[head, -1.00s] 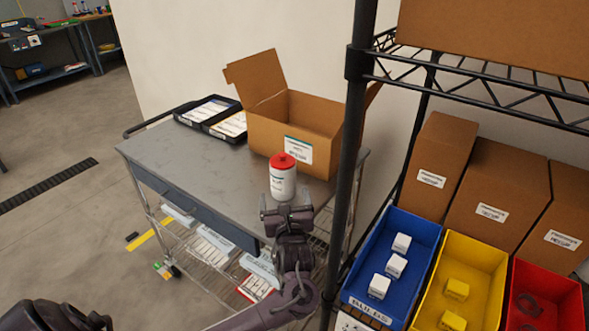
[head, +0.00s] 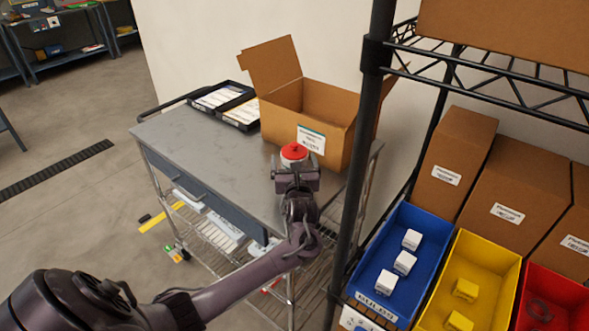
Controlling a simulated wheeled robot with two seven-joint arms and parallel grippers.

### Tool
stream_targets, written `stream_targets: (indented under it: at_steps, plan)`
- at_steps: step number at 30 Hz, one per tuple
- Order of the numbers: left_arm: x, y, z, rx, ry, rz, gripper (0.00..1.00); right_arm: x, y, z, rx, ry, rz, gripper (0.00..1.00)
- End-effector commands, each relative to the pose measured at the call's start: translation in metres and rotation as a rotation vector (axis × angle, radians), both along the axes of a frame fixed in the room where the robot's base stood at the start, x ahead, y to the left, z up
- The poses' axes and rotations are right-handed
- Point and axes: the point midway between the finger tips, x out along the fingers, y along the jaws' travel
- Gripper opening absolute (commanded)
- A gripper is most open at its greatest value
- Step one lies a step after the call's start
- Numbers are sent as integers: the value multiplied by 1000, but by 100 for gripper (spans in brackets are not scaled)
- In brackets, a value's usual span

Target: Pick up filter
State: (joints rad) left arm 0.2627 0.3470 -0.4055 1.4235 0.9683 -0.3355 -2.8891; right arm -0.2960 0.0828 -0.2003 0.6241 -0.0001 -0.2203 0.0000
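The filter (head: 294,152) is a white canister with a red cap, upright on the grey cart top (head: 205,150), in front of the open cardboard box. Only its cap and a little of its upper body show; my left gripper hides the rest. My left gripper (head: 296,170) is at the filter, with its fingers apart at about the filter's width. I cannot tell whether they touch it. My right gripper is not in view.
The open cardboard box (head: 336,118) stands close behind the filter. Black trays (head: 240,116) sit further back. A black shelf post (head: 362,165) rises just right of the cart, with blue (head: 375,305), yellow and red bins beyond. The cart's left part is clear.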

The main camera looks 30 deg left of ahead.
Motion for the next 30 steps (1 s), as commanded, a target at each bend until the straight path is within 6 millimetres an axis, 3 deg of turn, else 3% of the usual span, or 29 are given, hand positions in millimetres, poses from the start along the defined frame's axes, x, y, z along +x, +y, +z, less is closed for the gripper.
stream_targets:
  at_steps: [2, 18, 30]
  plan:
    - [0, 0, 0, 0, 0, 0, 89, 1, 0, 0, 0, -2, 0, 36]
    - [0, 0, 2, 0, -5, 0, 22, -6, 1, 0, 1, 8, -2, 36]
    - [0, 0, 11, 0, -6, 0, 22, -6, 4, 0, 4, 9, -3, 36]
